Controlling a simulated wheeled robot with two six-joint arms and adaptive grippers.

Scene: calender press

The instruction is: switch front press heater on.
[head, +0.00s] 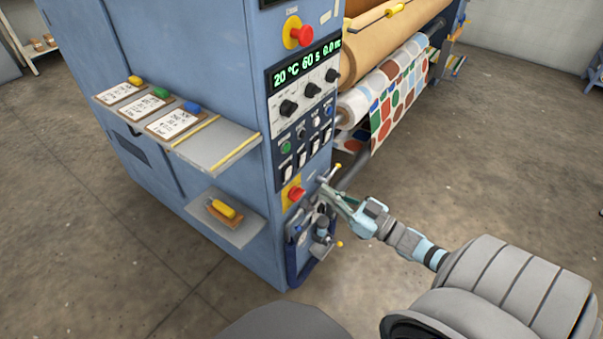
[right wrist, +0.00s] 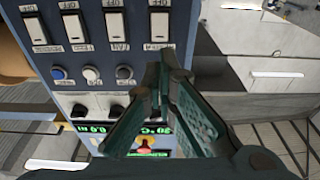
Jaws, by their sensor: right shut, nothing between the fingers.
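The blue press cabinet carries a dark control panel with a row of white rocker switches (head: 303,158); they also show upside down along the top of the right wrist view (right wrist: 117,26). Their labels are too small to read, so I cannot tell which is the front press heater or how each is set. My right gripper (head: 323,187) is shut and empty, in front of the cabinet just below and right of the switches. In the right wrist view its fingertips (right wrist: 165,62) appear below the rightmost switch and hide part of the panel. My left gripper is not in view.
Above the switches are push buttons (head: 286,147), black knobs (head: 288,108) and a green display (head: 306,63). Red stop buttons (head: 295,194) sit above and below. A shelf with clipboards (head: 174,122) and a lower shelf with a yellow-handled tool (head: 221,209) jut out left. Patterned rolls (head: 385,92) lie right.

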